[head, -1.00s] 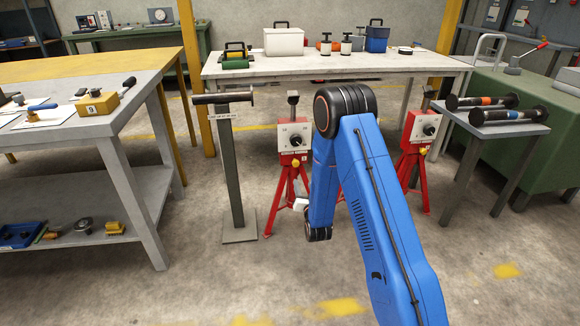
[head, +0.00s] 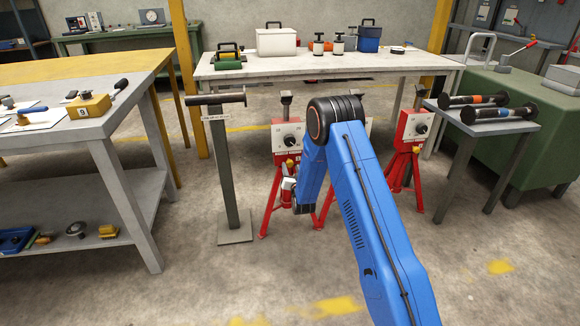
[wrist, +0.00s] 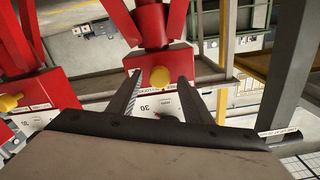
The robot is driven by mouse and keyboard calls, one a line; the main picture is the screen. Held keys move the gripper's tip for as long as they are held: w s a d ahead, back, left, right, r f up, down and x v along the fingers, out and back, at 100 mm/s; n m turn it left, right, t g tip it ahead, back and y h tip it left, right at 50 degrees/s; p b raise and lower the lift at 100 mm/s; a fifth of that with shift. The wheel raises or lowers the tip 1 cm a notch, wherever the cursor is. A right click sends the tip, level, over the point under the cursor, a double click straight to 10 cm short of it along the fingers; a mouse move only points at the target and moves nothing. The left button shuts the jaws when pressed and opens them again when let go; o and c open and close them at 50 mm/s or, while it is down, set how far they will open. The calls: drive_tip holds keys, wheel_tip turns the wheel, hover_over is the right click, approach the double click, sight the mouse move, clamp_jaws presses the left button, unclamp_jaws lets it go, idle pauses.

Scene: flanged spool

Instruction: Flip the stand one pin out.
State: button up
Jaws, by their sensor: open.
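The left red stand (head: 287,138) has a white dial box with a black knob, tripod legs and a small yellow pin knob (head: 290,163). In the wrist view this yellow knob (wrist: 160,77) sits on the red body, against a white scale face (wrist: 150,104). My gripper (wrist: 160,78) is open and empty, one finger on each side of the knob in the picture. Whether the fingers reach its depth I cannot tell. In the head view my gripper (head: 288,186) is small, just below the dial box. My arm mostly hides a middle stand. A right red stand (head: 413,130) is clear.
A grey T-shaped post (head: 228,170) with a label stands close left of the left stand. A small table (head: 500,130) holds two black-flanged spools at right. A long white table (head: 300,66) stands behind. A grey bench (head: 90,126) is at left. Open floor lies in front.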

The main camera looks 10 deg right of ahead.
sight(290, 165)
drive_tip(key=shift+w, duration=1.65)
clamp_jaws()
drive_tip(key=shift+s, duration=1.7)
unclamp_jaws()
drive_tip(key=s, duration=1.7)
drive_tip(key=shift+s, duration=0.25)
